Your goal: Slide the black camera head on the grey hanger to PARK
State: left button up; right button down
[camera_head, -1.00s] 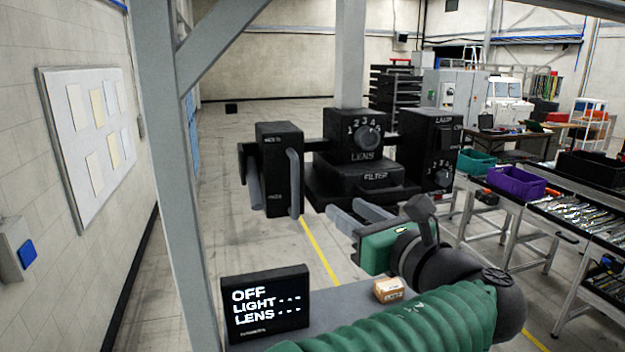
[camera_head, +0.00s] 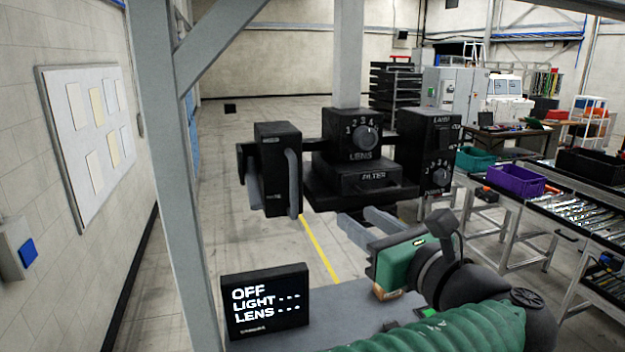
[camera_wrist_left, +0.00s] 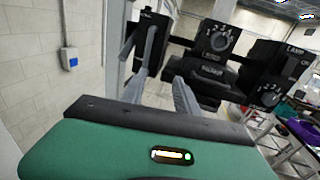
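The black camera head (camera_head: 357,150) hangs on the grey hanger (camera_head: 348,60). Its middle carries a LENS knob and a FILTER drawer. A block with a grey upright handle (camera_head: 292,183) is at its left, and a LAMP block (camera_head: 428,150) with a knob at its right. The head also shows in the left wrist view (camera_wrist_left: 212,75). My left gripper (camera_head: 367,226) is below and in front of the head, apart from it. Its two grey fingers are spread with nothing between them, as the left wrist view shows (camera_wrist_left: 162,92). No PARK label is readable. My right gripper is not in view.
A display (camera_head: 265,302) reading OFF, LIGHT, LENS stands on a grey shelf (camera_head: 340,310). A small brown box (camera_head: 385,293) is partly hidden behind my left gripper. A grey frame post (camera_head: 180,200) rises at left. Benches with bins (camera_head: 515,180) stand at right.

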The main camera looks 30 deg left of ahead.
pick_arm(q)
jog(key=b+v, duration=0.4)
jog(key=v, duration=1.3)
jog(key=shift+a, duration=0.15)
